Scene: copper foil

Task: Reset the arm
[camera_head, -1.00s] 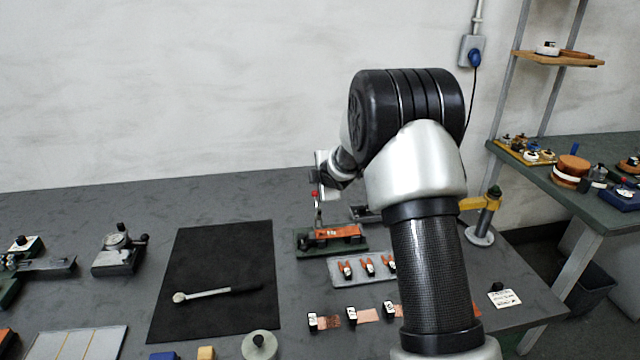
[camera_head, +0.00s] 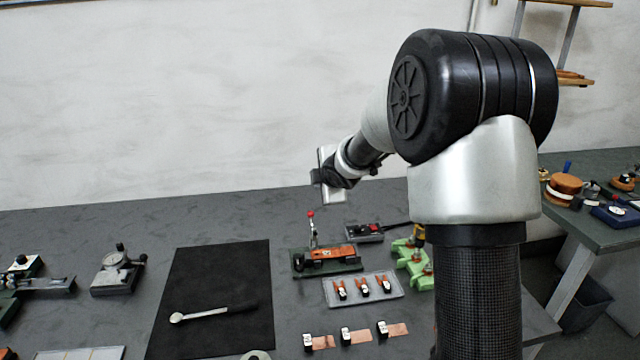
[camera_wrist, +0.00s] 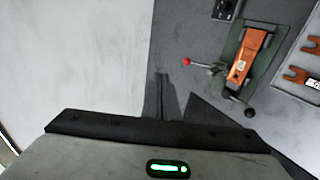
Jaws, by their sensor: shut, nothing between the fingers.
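My arm rises at the right of the head view and bends left. My gripper (camera_head: 318,178) hangs in front of the white wall, above the back of the bench and clear of everything on it. In the wrist view the gripper's thin dark fingers (camera_wrist: 162,88) are together with nothing between them. The orange and green fixture with a red-knobbed lever (camera_head: 327,258) stands on the bench below the gripper. It also shows at the upper right of the wrist view (camera_wrist: 246,58).
The grey bench (camera_head: 215,205) holds a black mat (camera_head: 215,285) with a ratchet-like tool (camera_head: 205,314). A clear tray with orange-and-black clips (camera_head: 390,294), several copper strips (camera_head: 398,329) and a green fixture (camera_head: 412,266) lie near the arm. A side table (camera_head: 590,222) stands right.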

